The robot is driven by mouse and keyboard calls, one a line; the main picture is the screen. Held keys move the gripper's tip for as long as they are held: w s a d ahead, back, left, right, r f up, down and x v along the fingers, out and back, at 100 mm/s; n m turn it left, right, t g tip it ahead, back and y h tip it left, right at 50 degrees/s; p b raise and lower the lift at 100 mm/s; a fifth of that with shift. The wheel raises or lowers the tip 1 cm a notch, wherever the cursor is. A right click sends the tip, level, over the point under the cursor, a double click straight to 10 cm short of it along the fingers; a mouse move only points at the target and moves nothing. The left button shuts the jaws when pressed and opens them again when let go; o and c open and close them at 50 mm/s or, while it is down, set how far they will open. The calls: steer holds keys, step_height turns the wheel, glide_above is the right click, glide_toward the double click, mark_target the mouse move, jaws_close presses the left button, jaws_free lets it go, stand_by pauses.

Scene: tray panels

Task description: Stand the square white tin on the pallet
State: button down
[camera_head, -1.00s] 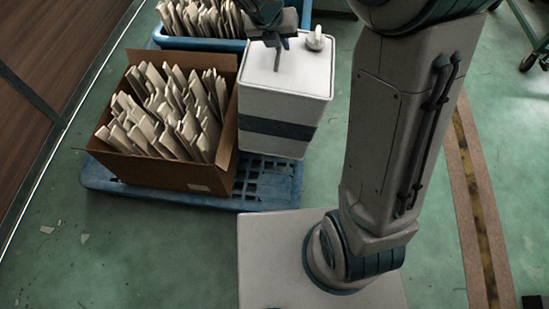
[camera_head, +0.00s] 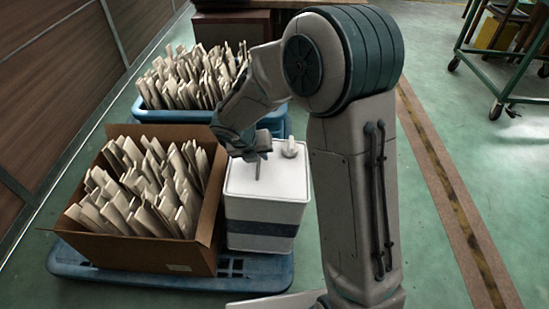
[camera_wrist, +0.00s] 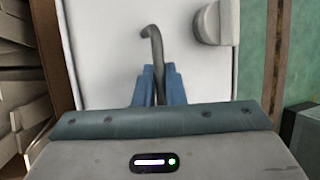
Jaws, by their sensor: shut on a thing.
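The square white tin (camera_head: 264,208) is upright, with a dark band round its lower part and a round cap (camera_head: 290,148) on top. It is over the right end of the blue pallet (camera_head: 150,282), just right of the cardboard box. I cannot tell whether its base touches the deck. My gripper (camera_head: 257,157) is above the tin, shut on its thin grey handle. In the wrist view the blue fingers (camera_wrist: 159,88) close on the handle (camera_wrist: 154,45), with the white top (camera_wrist: 105,50) below and the cap (camera_wrist: 208,24) at right.
The open cardboard box (camera_head: 140,250) full of pale slats stands on the pallet's left part, very close to the tin. A blue crate (camera_head: 180,114) of similar slats stands behind. A green trolley (camera_head: 505,60) is far right. Floor right of my arm is clear.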

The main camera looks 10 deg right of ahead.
mark_target(243, 165)
steer(key=a+f, duration=0.1)
steer(key=a, duration=0.1)
steer(key=w+a+f+b, duration=0.1)
steer(key=a, duration=0.1)
steer(key=shift+w+f, duration=0.15)
steer(key=shift+f, duration=0.05)
steer(key=shift+f+b, duration=1.35)
steer(key=shift+f, duration=0.65)
steer(key=c, duration=1.5)
jaws_free()
steer(key=shift+d+f, duration=0.15)
steer(key=shift+f, duration=0.1)
steer(key=shift+r, duration=0.25)
